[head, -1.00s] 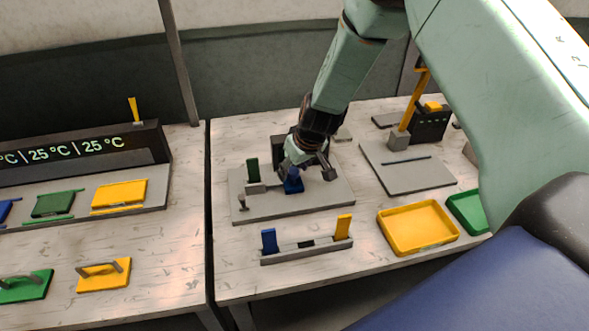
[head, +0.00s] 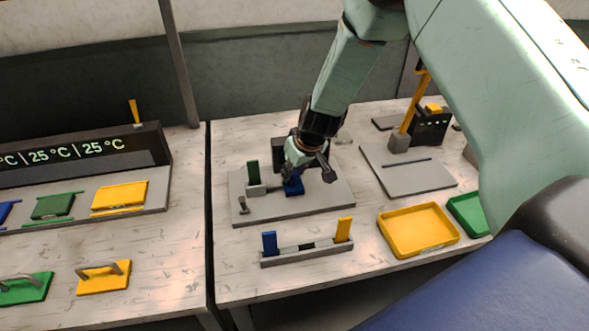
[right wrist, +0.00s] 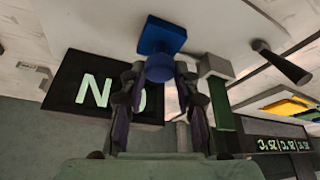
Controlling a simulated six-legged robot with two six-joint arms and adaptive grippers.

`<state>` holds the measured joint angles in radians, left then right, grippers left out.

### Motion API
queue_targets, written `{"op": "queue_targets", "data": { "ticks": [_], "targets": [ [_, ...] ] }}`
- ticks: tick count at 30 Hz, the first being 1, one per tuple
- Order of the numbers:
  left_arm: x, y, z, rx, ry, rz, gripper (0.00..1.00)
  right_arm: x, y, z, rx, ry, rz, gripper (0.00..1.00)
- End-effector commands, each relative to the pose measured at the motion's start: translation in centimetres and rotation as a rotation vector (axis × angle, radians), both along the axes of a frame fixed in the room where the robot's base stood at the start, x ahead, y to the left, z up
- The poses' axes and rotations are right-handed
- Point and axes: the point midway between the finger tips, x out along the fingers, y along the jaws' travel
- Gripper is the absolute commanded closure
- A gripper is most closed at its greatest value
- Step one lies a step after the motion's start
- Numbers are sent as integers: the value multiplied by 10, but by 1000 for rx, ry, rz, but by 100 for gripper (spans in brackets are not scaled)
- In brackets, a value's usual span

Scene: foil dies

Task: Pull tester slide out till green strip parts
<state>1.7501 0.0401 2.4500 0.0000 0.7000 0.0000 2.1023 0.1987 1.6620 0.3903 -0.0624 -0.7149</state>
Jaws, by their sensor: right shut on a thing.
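The tester is a grey base plate (head: 325,198) on the right bench, with a dark display that reads "NO" (right wrist: 95,92) in the right wrist view. Its blue slide (head: 295,189) has a round blue knob (right wrist: 160,68). My right gripper (head: 293,173) is shut on the knob, its fingers on either side. A green strip (head: 253,172) stands upright in a grey holder (head: 257,189) left of the slide; it also shows in the right wrist view (right wrist: 221,105). It looks whole where visible. My left gripper is not in view.
A grey rack with a blue strip (head: 269,243) and a yellow strip (head: 343,230) stands in front of the tester. A yellow tray (head: 384,242) and a green tray (head: 455,207) lie to the right. A short grey lever (head: 242,204) stands on the plate's left side.

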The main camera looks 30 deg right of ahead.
Motion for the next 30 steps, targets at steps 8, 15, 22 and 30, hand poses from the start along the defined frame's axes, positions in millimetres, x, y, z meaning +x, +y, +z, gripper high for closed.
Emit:
{"op": "queue_targets", "data": {
  "ticks": [8, 15, 22, 30],
  "targets": [
    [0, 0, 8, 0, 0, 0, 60, -5, -16, 1, 3, 3, -4, 100],
    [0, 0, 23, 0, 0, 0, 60, -15, -56, 2, 3, 2, -4, 100],
    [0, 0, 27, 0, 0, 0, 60, -19, -72, 0, 1, 2, -1, 100],
    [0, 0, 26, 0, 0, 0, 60, -20, -71, -1, 2, 3, 0, 100]
  ]
}}
